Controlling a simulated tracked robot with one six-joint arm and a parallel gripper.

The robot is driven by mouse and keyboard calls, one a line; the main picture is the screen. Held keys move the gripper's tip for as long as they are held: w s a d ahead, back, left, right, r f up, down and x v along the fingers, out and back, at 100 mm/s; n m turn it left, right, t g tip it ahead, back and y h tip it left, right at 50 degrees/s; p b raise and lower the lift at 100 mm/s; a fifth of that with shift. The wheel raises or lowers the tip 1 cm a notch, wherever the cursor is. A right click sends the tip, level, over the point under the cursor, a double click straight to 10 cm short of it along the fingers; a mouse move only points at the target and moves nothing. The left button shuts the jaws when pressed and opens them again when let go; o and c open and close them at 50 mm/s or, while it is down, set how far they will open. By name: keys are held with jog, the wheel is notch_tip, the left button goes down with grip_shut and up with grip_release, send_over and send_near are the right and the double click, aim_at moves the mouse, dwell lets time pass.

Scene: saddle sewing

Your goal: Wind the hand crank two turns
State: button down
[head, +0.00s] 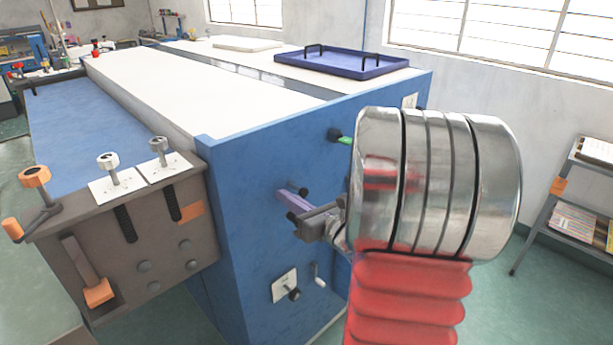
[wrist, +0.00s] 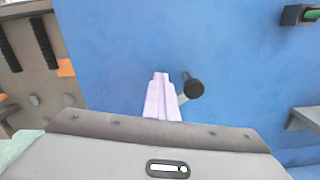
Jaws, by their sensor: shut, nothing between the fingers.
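My gripper (head: 283,192) has pale purple fingers, shut and empty, in front of the blue end panel (head: 245,255). In the wrist view my gripper (wrist: 161,76) points at the panel. A dark round knob on a short grey stem (wrist: 193,89) is close to the right of the fingers; I cannot tell whether they touch. A crank with an orange hub (head: 34,177), a dark arm and an orange grip (head: 12,228) is on the grey machine head at the far left, well away from my gripper. Which one the task means is not clear.
A small silver lever (head: 319,276) and a white plate with a black knob (head: 286,287) are low on the panel. A green-tipped fitting (head: 341,138) is above my gripper. A blue tray (head: 340,63) lies on the white top. A shelf (head: 580,200) stands at right.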

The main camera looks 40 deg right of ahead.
jog(key=shift+d+f, duration=0.25)
jog(key=shift+f, duration=0.1)
jog(key=shift+d, duration=0.1)
jog(key=shift+d+f, duration=0.4)
jog(key=shift+d, duration=0.25)
